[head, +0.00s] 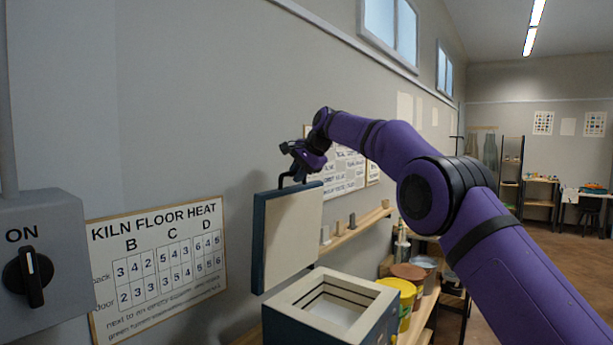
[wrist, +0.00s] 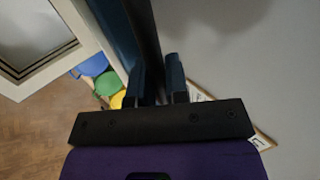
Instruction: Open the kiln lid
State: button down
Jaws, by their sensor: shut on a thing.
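The kiln (head: 335,303) stands low in the middle of the head view, its square chamber open at the top. Its lid (head: 290,232), pale inside with a dark blue edge, stands upright at the kiln's back left side, near the wall. My gripper (head: 292,170) is at the lid's top edge, shut on the dark lid handle (head: 285,182). In the wrist view the fingers (wrist: 158,82) sit on either side of a dark bar. The kiln's open chamber also shows in the wrist view (wrist: 38,30).
A grey switch box (head: 40,260) marked ON and a heat chart (head: 160,265) are on the left wall. A shelf (head: 355,232) with small blocks runs behind the lid. Lidded buckets (head: 402,290) stand right of the kiln.

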jog(key=shift+w+a, duration=0.45)
jog(key=shift+a, duration=0.2)
jog(key=c, duration=1.1)
grip_release()
jog(key=v, duration=1)
jog(key=shift+s+d+r, duration=0.1)
jog(key=shift+r, duration=0.2)
jog(key=shift+d, duration=0.1)
